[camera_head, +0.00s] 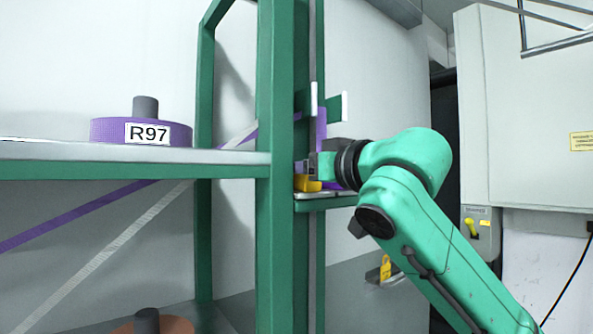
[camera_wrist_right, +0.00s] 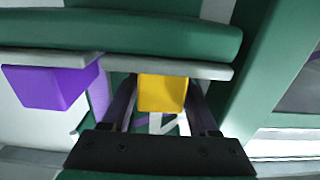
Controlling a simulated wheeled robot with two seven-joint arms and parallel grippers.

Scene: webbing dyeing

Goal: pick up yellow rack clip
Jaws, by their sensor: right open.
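The yellow rack clip (camera_head: 307,184) sits by the small ledge on the green post in the head view, partly hidden by my right gripper. In the right wrist view the yellow clip (camera_wrist_right: 162,92) shows as a block below a grey edge. My right gripper (camera_head: 322,171) reaches it from the right. In the wrist view the right gripper (camera_wrist_right: 160,108) is open, with one finger on each side of the clip. A gap shows on at least the right side; contact cannot be told. My left gripper is not in view.
A purple block (camera_wrist_right: 50,87) lies left of the clip in the wrist view. The green post (camera_head: 281,120) stands close to the gripper. A shelf (camera_head: 60,150) at left holds a purple roll labelled R97 (camera_head: 105,131). Another yellow piece (camera_head: 385,268) is lower, behind my arm.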

